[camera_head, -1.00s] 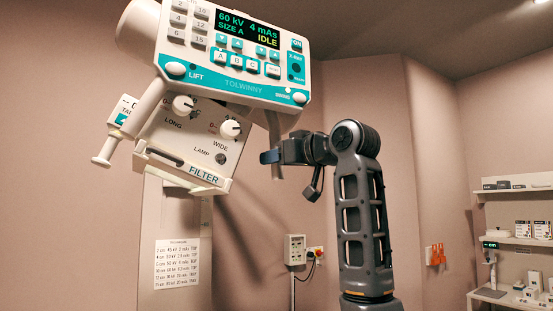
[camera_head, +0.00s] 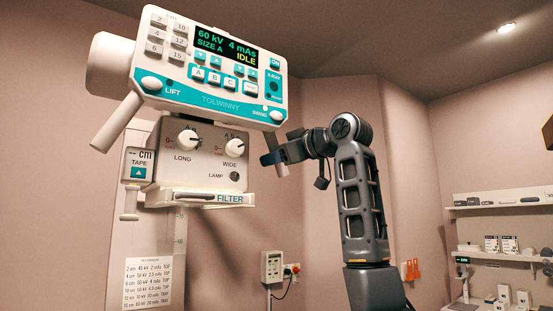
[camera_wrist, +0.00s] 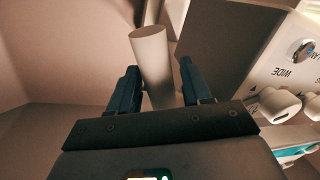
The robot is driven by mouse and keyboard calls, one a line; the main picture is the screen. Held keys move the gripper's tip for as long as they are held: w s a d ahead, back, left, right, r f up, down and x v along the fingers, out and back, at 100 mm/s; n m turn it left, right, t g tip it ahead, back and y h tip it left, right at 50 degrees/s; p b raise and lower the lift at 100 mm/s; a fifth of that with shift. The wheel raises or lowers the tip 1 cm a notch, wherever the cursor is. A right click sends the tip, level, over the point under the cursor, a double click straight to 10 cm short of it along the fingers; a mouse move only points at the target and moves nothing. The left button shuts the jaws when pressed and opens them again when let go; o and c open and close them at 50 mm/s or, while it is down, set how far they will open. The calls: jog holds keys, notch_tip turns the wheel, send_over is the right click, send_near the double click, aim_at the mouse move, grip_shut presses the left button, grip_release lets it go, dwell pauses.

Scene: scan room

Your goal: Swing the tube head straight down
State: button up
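The tube head (camera_head: 215,103), white with a teal band and a lit display reading IDLE, fills the upper left of the head view. Its panel slopes down to the right. A white handle (camera_head: 118,122) sticks out at the left, another (camera_head: 279,160) at the right. My gripper (camera_head: 268,158) is at the right handle. In the wrist view this handle (camera_wrist: 150,52) stands between my two fingers (camera_wrist: 157,75), which look apart, with a small gap on the right.
A column with a technique chart (camera_head: 148,282) stands below the head. A wall box with an outlet (camera_head: 272,267) is lower middle. Shelves (camera_head: 500,200) with small boxes are far right. The space between my arm and the shelves looks clear.

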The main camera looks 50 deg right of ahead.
jog(key=shift+o, duration=0.3)
jog(key=shift+s, duration=0.5)
jog(key=s+b, duration=0.2)
jog(key=s, duration=0.4)
jog(key=shift+s+a+r, duration=0.2)
jog(key=shift+s+a, duration=0.2)
